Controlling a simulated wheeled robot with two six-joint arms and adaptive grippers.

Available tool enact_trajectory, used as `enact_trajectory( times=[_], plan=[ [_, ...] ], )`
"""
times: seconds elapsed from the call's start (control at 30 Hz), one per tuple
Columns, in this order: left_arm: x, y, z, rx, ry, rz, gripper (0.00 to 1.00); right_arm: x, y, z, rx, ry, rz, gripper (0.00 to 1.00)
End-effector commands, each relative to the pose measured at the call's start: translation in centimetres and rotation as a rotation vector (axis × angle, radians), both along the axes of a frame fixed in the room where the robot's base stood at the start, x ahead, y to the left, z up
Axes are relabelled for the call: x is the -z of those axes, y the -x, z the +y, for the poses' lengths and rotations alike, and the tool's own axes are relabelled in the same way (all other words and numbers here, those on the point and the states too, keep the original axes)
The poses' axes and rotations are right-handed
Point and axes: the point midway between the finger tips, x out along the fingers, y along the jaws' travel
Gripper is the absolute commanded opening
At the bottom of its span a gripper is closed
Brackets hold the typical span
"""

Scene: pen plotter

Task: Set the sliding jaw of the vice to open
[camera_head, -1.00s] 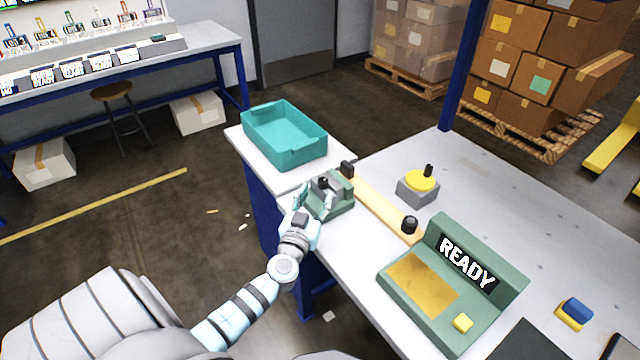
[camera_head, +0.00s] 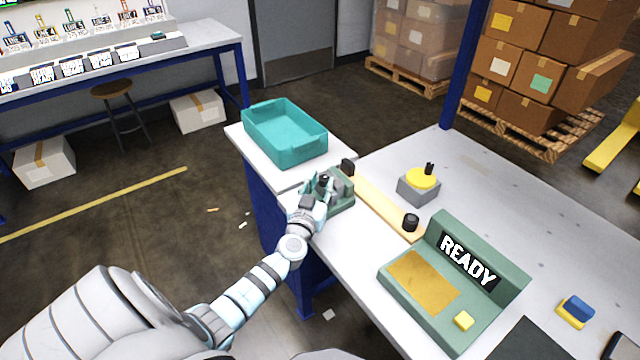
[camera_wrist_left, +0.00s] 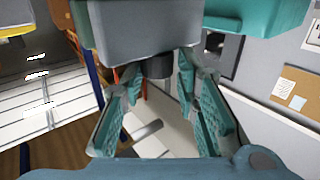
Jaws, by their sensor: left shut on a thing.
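The vice (camera_head: 345,205) is a small green block with grey metal jaws, standing at the left edge of the workbench. A short black knob (camera_head: 323,181) sits at its top. My left gripper (camera_head: 320,187) is at the left side of the vice, shut on the knob. In the left wrist view, the black knob (camera_wrist_left: 158,68) hangs below a grey block and lies between the two teal fingers (camera_wrist_left: 165,85). My gripper and hand cover part of the vice, so the jaw gap cannot be made out. My right gripper is not in view.
A teal bin (camera_head: 285,140) stands just behind the vice. A wooden strip with black knobs (camera_head: 385,207) lies to its right. A grey box with a yellow dial (camera_head: 420,183) and a green console reading READY (camera_head: 455,270) stand farther right.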

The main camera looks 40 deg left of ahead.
Motion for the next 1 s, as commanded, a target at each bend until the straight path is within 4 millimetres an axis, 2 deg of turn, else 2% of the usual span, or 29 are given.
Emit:
enact_trajectory(
  times=[0.1,0.3,0.57,0.6,0.7,1.0],
  plan=[
    [0.0,0.3,0.0,0.003,0.003,-0.002,0.0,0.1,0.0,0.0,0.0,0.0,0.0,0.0],
    [0.1,2.7,0.9,0.0,0.001,-0.002,0.0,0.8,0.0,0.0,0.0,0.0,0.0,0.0],
    [-0.1,2.9,0.9,-0.001,0.002,-0.002,0.0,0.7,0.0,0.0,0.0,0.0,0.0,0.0],
    [-0.1,2.8,0.9,-0.001,0.002,-0.002,0.3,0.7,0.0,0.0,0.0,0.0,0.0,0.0],
    [-0.1,2.8,0.9,0.0,0.003,-0.001,0.44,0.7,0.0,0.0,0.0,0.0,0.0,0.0],
    [0.0,2.9,0.7,0.002,0.002,-0.001,0.44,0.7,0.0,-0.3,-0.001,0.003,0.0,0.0]
  ],
)
